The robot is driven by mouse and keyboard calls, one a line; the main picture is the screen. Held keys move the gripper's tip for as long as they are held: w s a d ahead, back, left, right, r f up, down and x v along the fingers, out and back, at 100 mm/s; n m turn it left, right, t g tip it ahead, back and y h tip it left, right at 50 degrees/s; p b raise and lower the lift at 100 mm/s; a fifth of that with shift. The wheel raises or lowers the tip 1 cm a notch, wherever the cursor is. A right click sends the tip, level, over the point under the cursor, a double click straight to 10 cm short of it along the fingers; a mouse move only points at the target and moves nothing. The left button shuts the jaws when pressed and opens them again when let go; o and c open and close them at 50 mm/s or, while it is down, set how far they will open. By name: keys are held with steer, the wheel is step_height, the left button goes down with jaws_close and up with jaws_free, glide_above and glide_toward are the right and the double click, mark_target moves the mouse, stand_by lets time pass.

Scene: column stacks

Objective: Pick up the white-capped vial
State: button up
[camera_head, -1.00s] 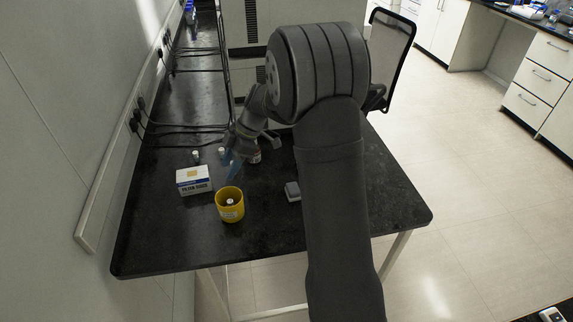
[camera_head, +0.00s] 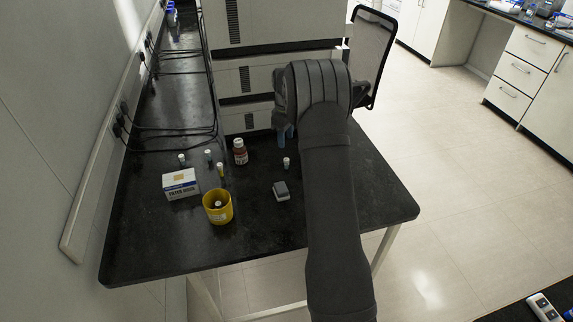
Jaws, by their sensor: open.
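Several small white-capped vials stand upright on the black bench; I cannot tell which one is meant. One vial (camera_head: 286,162) stands alone at the right, just below my gripper (camera_head: 285,137) in the picture. Two more, a left vial (camera_head: 182,160) and a middle vial (camera_head: 208,156), stand behind the filter box. A yellowish vial (camera_head: 221,171) with a pale cap stands right of the box. A white-topped item (camera_head: 218,205) sits inside the yellow cup (camera_head: 210,218).
The white filter box (camera_head: 180,186) stands left of the yellow cup. A brown-red bottle (camera_head: 240,154) with a white cap stands near the instrument stack (camera_head: 252,83). A small grey block (camera_head: 281,191) lies left of my arm. The bench front (camera_head: 160,255) is clear.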

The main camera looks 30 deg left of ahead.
mark_target(286, 159)
step_height(286, 159, down, 12)
steer(key=shift+d+r, duration=0.1)
jaws_close()
stand_by(0.5)
